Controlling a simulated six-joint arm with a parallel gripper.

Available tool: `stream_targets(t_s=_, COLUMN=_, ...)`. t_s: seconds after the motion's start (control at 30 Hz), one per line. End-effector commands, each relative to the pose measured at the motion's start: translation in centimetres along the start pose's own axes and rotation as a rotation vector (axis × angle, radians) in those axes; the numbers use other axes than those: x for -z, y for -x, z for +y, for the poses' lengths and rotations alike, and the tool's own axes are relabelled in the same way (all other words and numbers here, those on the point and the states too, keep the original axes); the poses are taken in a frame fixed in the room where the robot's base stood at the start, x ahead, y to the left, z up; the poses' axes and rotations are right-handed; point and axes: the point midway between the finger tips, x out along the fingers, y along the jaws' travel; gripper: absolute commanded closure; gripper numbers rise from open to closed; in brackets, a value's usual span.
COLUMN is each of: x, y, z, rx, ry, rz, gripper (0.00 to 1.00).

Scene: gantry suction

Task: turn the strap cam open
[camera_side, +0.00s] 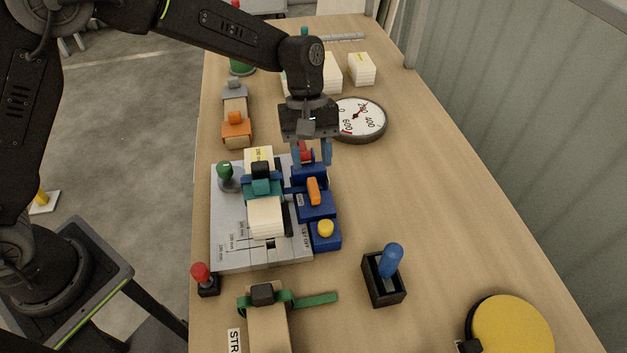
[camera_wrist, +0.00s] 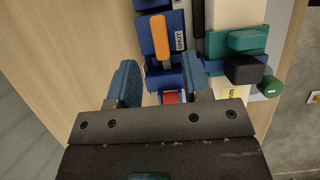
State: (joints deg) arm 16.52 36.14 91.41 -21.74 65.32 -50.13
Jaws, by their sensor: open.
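A teal strap (camera_side: 263,188) with a black cam-like block (camera_side: 261,170) crosses the white stack on the grey plate; the block also shows in the wrist view (camera_wrist: 243,69). A green strap (camera_side: 316,299) with another black block (camera_side: 263,294) wraps a wooden piece in front. Which part is the strap cam, I cannot tell for certain. My gripper (camera_side: 312,154) is open over the far end of the blue blocks, right of the teal strap. In the wrist view its blue fingers (camera_wrist: 160,74) stand apart, with a red part (camera_wrist: 171,97) showing between them; contact cannot be told.
An orange lever (camera_side: 313,190) and a yellow button (camera_side: 325,228) top the blue blocks; a SHUT label (camera_wrist: 180,41) is beside the lever. A green knob (camera_side: 225,170) stands left. A dial gauge (camera_side: 360,119) is close behind.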

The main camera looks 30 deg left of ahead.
Motion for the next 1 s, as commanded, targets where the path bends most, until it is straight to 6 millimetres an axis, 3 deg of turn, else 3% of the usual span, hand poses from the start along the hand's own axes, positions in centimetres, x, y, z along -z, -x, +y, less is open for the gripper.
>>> stream_targets(t_s=0.1, x=0.0, y=-2.4, z=-0.1, rx=0.004, ry=0.000, rz=-0.001, gripper=0.55)
stream_targets(t_s=0.3, x=0.0, y=-4.8, z=0.0, rx=0.002, ry=0.000, rz=-0.001, gripper=0.55)
stream_targets(t_s=0.7, x=0.0, y=-5.6, z=0.0, rx=0.000, ry=-0.001, rz=0.001, gripper=0.55)
stream_targets(t_s=1.0, x=0.0, y=-5.6, z=0.0, rx=0.000, ry=-0.001, rz=0.001, gripper=0.82)
